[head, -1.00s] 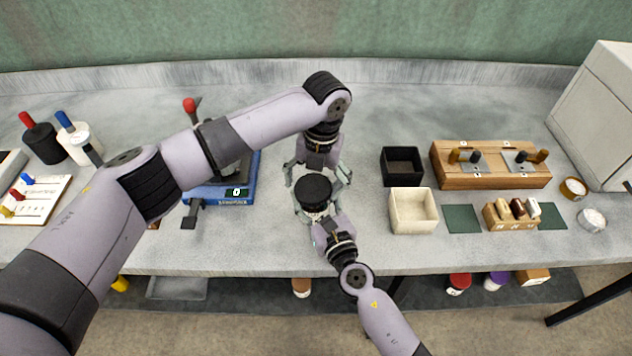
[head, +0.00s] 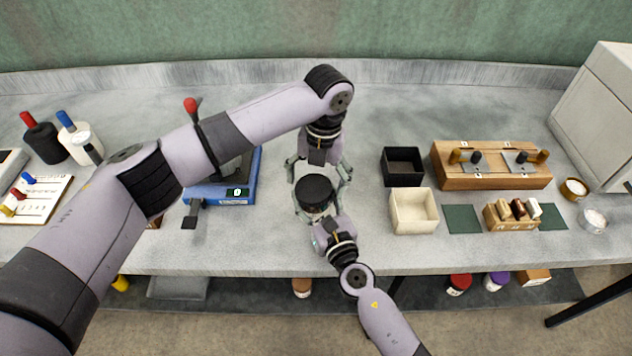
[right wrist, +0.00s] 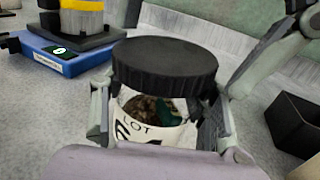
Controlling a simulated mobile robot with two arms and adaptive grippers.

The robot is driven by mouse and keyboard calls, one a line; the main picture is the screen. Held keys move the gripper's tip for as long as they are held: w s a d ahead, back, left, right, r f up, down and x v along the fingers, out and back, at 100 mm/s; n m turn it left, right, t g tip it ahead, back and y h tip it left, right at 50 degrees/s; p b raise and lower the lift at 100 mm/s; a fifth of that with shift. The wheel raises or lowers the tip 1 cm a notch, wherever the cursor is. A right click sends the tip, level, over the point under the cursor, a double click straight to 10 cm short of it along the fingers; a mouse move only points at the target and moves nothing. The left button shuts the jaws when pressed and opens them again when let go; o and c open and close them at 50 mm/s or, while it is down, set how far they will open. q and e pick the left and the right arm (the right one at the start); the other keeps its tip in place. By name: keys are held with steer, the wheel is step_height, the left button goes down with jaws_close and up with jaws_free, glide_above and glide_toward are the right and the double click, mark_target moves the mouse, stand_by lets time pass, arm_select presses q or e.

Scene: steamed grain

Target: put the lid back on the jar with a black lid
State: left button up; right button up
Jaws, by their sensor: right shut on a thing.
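The jar (right wrist: 148,135) is pale with a printed label and stands on the table in front of me. Its black lid (head: 314,189) is over its top; it also shows in the right wrist view (right wrist: 165,65). My right gripper (head: 318,212) is shut on the jar from the near side. My left gripper (head: 319,178) comes from the far side, its fingers spread on both sides of the lid. Its fingertips are partly hidden.
A blue scale (head: 238,195) stands left of the jar. A black box (head: 403,153) and a cream box (head: 413,212) are to the right, with wooden racks (head: 490,178) beyond. The table's front edge (head: 240,272) is close. Bare table lies between jar and boxes.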

arm_select(q)
steer(key=shift+d+r, duration=0.15)
steer(key=shift+r, duration=1.4)
steer(key=shift+c, duration=0.3)
steer(key=c, duration=1.6)
steer(key=shift+f, duration=0.5)
steer(key=shift+f, duration=0.45)
